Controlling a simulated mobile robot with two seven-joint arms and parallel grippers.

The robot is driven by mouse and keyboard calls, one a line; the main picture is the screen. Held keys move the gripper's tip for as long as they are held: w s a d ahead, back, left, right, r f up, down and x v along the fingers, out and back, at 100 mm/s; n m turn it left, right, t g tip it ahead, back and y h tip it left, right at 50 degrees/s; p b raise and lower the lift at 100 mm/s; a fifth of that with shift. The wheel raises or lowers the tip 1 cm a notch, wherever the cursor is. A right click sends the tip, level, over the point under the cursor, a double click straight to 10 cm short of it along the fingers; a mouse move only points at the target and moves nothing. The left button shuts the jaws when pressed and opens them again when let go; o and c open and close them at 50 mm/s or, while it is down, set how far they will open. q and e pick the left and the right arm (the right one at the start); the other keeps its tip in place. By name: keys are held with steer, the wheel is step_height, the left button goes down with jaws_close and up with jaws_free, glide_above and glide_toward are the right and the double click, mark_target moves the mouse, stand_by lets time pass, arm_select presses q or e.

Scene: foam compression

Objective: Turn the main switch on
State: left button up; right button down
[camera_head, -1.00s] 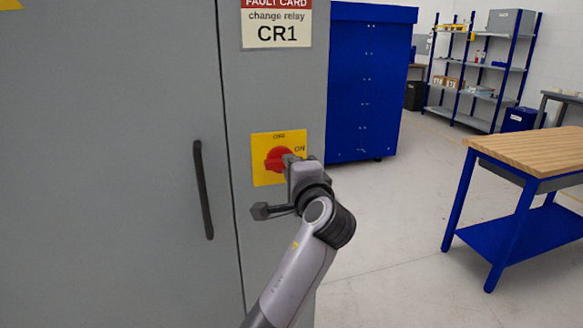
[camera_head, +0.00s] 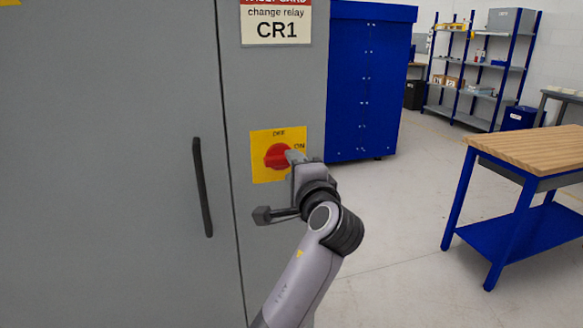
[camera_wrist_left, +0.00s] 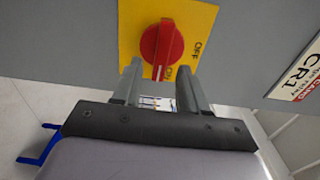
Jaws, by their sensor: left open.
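The main switch is a red rotary knob (camera_head: 278,156) on a yellow plate (camera_head: 263,176) on the grey cabinet's front. In the head view the knob lies sideways, towards the ON label. In the left wrist view the white mark on the red knob (camera_wrist_left: 161,45) is beside the word ON. My left gripper (camera_head: 295,157) is at the right of the knob. In the left wrist view my left gripper (camera_wrist_left: 160,68) is open, its fingers either side of the knob's marked end; I cannot tell whether they touch it. My right gripper is out of view.
The grey cabinet (camera_head: 110,130) has a black door handle (camera_head: 202,188) left of the switch. A fault card (camera_head: 277,28) reading CR1 is above it. A blue cabinet (camera_head: 365,80) stands behind, and a wood-topped workbench (camera_head: 535,147) stands right. Open floor lies between.

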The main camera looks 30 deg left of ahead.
arm_select(q)
steer(key=v, duration=0.5)
steer(key=shift+b, duration=0.35)
